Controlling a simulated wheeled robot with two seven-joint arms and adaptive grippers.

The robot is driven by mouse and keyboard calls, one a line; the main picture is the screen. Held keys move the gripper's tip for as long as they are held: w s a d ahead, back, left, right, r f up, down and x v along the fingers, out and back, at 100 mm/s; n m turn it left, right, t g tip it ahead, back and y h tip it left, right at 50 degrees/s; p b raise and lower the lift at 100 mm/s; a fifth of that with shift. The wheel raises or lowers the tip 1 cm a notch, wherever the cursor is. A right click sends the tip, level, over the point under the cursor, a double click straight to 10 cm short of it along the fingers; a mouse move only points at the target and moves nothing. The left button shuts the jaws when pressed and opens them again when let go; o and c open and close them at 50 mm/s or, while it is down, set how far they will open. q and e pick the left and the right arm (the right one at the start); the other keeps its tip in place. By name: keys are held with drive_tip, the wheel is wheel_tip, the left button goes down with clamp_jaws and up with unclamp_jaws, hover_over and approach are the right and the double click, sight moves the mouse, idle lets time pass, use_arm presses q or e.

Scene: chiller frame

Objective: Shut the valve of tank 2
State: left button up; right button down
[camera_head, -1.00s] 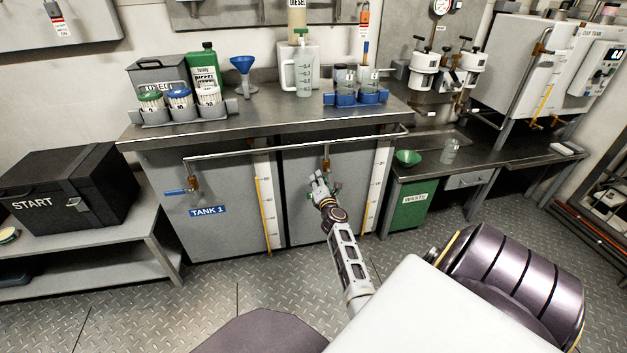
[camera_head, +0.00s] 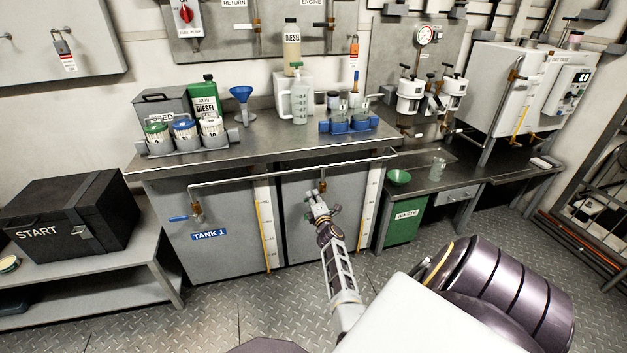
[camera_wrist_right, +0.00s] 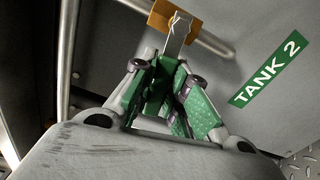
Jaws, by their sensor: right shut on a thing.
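The tank 2 valve shows as a brass body (camera_head: 323,186) on the front of the right-hand tank, below the pipe. The green "TANK 2" label (camera_wrist_right: 268,73) is to the right. My right gripper (camera_head: 318,203) is just below the valve body. In the wrist view, the gripper (camera_wrist_right: 165,85) is shut on the lever. My left gripper is not in view.
Tank 1's valve (camera_head: 195,210), with a blue lever pointing left, is to the left above the "TANK 1" label (camera_head: 210,235). A horizontal pipe (camera_head: 290,172) runs above both valves. A steel worktop (camera_head: 265,140) overhangs the tanks. A sight gauge (camera_head: 367,216) stands right of my gripper.

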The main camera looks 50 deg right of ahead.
drive_tip(key=shift+a+r+m+p, duration=0.1)
drive_tip(key=shift+r+m+p, duration=0.15)
drive_tip(key=shift+m+p, duration=0.4)
use_arm(q)
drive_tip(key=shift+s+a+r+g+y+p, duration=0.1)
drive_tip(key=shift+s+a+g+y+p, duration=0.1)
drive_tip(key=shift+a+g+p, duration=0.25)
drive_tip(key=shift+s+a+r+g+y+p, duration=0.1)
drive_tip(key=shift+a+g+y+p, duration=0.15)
drive_tip(key=shift+p, duration=0.25)
use_arm(e)
drive_tip(key=shift+r+m, duration=0.4)
drive_tip(key=shift+m, duration=0.45)
drive_tip(key=shift+w, duration=0.1)
drive_tip(key=c, duration=1.4)
unclamp_jaws()
drive_tip(key=shift+r, duration=0.1)
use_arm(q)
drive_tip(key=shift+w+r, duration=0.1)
